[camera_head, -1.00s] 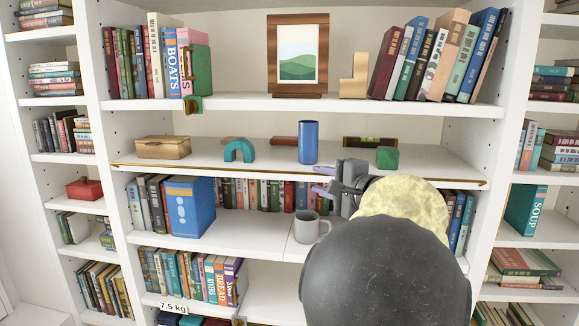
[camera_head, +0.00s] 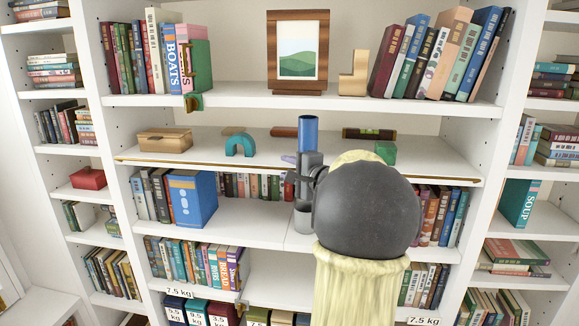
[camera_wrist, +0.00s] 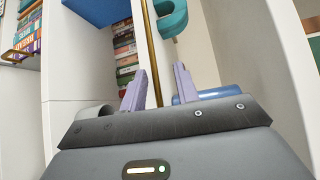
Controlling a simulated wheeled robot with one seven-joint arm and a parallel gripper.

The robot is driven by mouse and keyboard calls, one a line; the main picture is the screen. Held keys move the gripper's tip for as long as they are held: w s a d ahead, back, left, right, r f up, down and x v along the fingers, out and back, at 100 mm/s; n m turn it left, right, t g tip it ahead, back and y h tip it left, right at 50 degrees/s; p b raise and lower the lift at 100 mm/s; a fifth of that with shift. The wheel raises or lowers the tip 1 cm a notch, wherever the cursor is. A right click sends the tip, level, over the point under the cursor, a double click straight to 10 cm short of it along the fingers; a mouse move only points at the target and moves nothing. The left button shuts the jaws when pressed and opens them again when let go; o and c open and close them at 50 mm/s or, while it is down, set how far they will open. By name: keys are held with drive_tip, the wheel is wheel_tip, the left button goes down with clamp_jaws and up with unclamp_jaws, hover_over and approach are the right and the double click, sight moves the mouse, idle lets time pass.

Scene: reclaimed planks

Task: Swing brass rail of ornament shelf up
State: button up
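The brass rail (camera_head: 200,165) runs along the front edge of the white ornament shelf (camera_head: 200,150) in the head view. It looks nearly level, low at that edge. My gripper (camera_head: 291,166) is at the rail's middle, with my arm hiding part of the rail to the right. In the wrist view the rail (camera_wrist: 149,45) passes between the two purple fingers of my gripper (camera_wrist: 160,84). The fingers are apart, with a gap on each side of the rail. The rail's near part is hidden behind the gripper body.
On the ornament shelf stand a wooden box (camera_head: 165,141), a teal arch (camera_head: 240,145), a blue cylinder (camera_head: 308,134), a spirit level (camera_head: 369,134) and a green block (camera_head: 386,152).

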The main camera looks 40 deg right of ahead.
drive_tip(key=shift+c, duration=0.4)
clamp_jaws()
drive_tip(key=shift+r, duration=0.1)
drive_tip(key=shift+d+r+p, duration=0.1)
drive_tip(key=shift+r+p, duration=0.15)
drive_tip(key=shift+p, duration=0.15)
drive_tip(key=shift+w+d+r+m+g+p, duration=0.2)
drive_tip(key=shift+r+m+g+p, duration=0.25)
drive_tip(key=shift+p, duration=0.5)
drive_tip(key=shift+w+d+r+m+g+y+p, duration=0.1)
drive_tip(key=shift+w+d+m+g+y+p, duration=0.15)
drive_tip(key=shift+m+g+y+p, duration=0.3)
drive_tip(key=shift+w+d+r+m+g+y+p, duration=0.1)
drive_tip(key=shift+w+d+m+g+y+p, duration=0.2)
drive_tip(key=shift+m+g+p, duration=0.45)
drive_tip(key=shift+w+d+r+m+g+y+p, duration=0.15)
drive_tip(key=shift+m+g+y+p, duration=0.25)
drive_tip(key=shift+g, duration=0.45)
drive_tip(key=shift+d, duration=0.1)
